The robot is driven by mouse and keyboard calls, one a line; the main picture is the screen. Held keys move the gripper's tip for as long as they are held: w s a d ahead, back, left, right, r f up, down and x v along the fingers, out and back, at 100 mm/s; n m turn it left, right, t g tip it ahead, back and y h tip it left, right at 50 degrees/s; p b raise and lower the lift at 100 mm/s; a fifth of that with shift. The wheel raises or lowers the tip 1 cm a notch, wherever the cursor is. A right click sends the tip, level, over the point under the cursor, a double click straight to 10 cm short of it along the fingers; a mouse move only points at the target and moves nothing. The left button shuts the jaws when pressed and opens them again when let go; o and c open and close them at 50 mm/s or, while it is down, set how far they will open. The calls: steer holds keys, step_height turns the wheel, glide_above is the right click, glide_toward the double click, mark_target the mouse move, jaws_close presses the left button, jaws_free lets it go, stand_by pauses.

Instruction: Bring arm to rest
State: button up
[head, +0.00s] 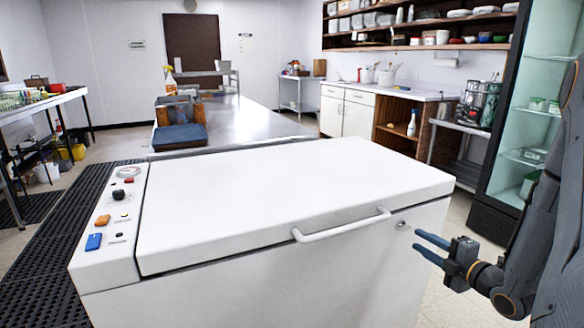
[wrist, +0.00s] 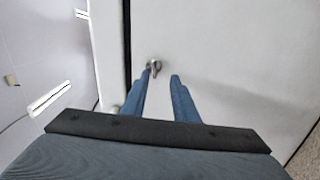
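My gripper (head: 417,242) is at the right of the head view, in front of the white chest appliance (head: 290,205). Its two blue fingers are apart with nothing between them. In the wrist view my gripper (wrist: 163,76) points at the white front panel (wrist: 230,60), and a small metal lock or key (wrist: 154,66) shows just past the left fingertip. I cannot tell if the fingertip touches it. The lid of the chest is down, and its white bar handle (head: 342,225) is left of my gripper.
A control panel (head: 115,215) with coloured buttons is on the chest's left. Behind stands a steel table (head: 245,125) with a rack (head: 180,112). A dark-framed glass cooler (head: 520,125) stands close on the right. Black floor mats (head: 50,270) lie at left.

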steer(key=a+r+m+g+h+p, duration=0.3)
steer(key=m+g, duration=0.1)
steer(key=m, duration=0.1)
steer(key=s+a+r+m+g+p, duration=0.2)
steer(key=s+a+r+m+g, duration=0.1)
steer(key=s, duration=0.6)
steer(key=s+a+r+m+g+h+p, duration=0.1)
steer(key=s+a+r+m+g+p, duration=0.2)
steer(key=s+a+m, duration=0.4)
steer(key=s+a+r+m+g+p, duration=0.2)
steer(key=s+a+r+m+g, duration=0.3)
steer(key=s+a, duration=0.4)
steer(key=shift+s+r+m+h, duration=0.35)
steer(key=shift+s+r, duration=0.2)
steer(key=shift+s, duration=0.6)
